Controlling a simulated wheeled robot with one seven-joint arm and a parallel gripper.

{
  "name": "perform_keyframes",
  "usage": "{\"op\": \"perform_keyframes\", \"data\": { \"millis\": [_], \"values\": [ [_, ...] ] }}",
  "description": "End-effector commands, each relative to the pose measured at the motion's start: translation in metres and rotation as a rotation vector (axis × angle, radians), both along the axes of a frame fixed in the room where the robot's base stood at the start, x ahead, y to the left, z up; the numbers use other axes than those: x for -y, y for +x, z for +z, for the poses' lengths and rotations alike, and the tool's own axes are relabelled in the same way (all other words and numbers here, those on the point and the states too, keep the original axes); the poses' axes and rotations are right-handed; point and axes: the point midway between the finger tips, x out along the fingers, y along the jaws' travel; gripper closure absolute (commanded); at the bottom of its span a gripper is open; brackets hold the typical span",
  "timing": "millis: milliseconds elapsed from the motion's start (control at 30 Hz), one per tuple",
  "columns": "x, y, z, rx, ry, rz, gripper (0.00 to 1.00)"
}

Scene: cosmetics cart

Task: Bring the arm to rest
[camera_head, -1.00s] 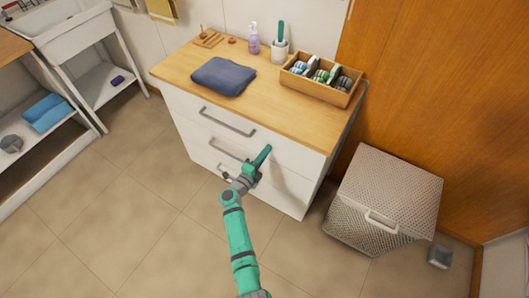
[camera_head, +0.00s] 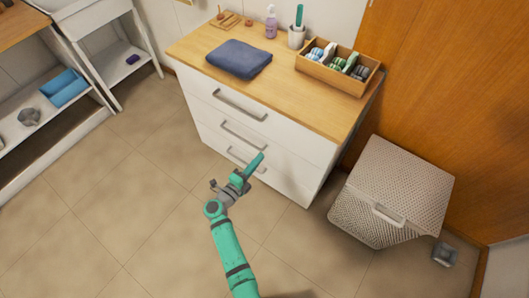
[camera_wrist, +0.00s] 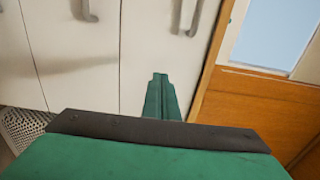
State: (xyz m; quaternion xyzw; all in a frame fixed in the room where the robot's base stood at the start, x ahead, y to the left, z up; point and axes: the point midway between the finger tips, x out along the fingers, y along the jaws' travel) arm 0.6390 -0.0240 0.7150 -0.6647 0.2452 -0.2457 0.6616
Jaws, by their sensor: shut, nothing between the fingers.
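My gripper (camera_head: 256,162) is green, shut and empty. In the head view it hangs in front of the lower drawers of a white chest (camera_head: 290,160), its fingers pointing up and to the right. I cannot tell how close the fingertips are to the drawer fronts. My arm reaches up from the bottom edge over the tiled floor. In the wrist view the shut fingers (camera_wrist: 160,95) point at the white drawer fronts (camera_wrist: 75,60), with nothing between them. The drawers look closed.
On the chest top (camera_head: 280,95) are a folded blue cloth (camera_head: 239,58), a wooden box (camera_head: 338,72) of rolled items, a pump bottle (camera_head: 271,22) and a cup (camera_head: 297,38). A woven hamper (camera_head: 392,195) stands right. Shelves (camera_head: 45,140) stand left. The floor between is clear.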

Motion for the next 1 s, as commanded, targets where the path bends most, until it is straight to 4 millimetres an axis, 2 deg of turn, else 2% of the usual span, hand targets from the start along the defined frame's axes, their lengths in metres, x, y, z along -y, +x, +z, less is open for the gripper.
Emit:
{"op": "perform_keyframes", "data": {
  "millis": [300, 467, 567, 667, 1000],
  "values": [
    [-0.004, -0.004, 0.0, 0.0, 0.0, 0.001, 1.0],
    [0.006, -0.016, 0.001, -0.002, -0.034, 0.008, 1.0],
    [0.014, -0.038, 0.006, -0.004, -0.101, 0.04, 1.0],
    [0.02, -0.068, 0.015, -0.014, -0.197, 0.09, 1.0],
    [0.016, -0.174, 0.053, -0.1, -0.553, 0.276, 1.0]
  ]
}}
